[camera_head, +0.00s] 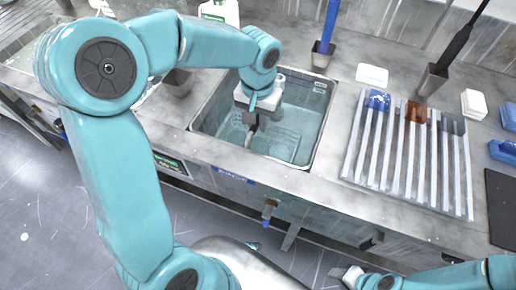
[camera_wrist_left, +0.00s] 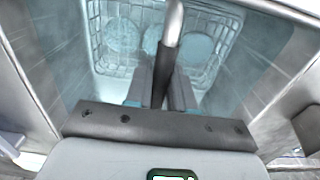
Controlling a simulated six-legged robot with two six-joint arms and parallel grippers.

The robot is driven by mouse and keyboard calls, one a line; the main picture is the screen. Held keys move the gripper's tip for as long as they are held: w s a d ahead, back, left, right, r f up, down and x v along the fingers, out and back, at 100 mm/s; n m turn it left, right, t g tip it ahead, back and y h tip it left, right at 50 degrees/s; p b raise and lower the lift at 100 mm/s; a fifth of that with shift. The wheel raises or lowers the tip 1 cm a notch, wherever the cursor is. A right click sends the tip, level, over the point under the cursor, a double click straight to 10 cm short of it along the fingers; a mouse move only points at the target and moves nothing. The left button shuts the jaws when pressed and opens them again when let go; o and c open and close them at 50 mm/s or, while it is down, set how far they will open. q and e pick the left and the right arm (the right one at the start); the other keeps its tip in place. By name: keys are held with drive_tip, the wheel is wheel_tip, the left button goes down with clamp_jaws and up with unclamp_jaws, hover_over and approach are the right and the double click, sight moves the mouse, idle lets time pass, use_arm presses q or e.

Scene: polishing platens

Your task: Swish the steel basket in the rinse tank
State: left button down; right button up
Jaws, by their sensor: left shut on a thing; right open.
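The rinse tank (camera_head: 321,103) is a rectangular steel basin of clear liquid set into the bench in the head view. Its wall also shows in the left wrist view (camera_wrist_left: 265,65). The steel basket (camera_wrist_left: 97,38) is a wire basket with several pale round discs inside, down in the tank. It shows faintly in the head view (camera_head: 285,141). My left gripper (camera_head: 252,122) points down into the tank and is shut on the basket's upright handle (camera_wrist_left: 172,25), which has a dark grip. My right gripper (camera_head: 343,273) is open at the bottom, away from the tank.
A slotted rack (camera_head: 407,152) with blue and brown pieces stands right of the tank. Behind are a blue-handled tool in a holder (camera_head: 323,52), a white pad (camera_head: 372,75) and a white bottle (camera_head: 219,12). A black-handled brush (camera_head: 455,45) stands at the back right.

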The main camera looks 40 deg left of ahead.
use_arm(q)
drive_tip(key=shift+r, duration=0.6)
drive_tip(key=shift+f+b, duration=0.75)
drive_tip(key=shift+f, duration=0.5)
drive_tip(key=shift+r, duration=0.1)
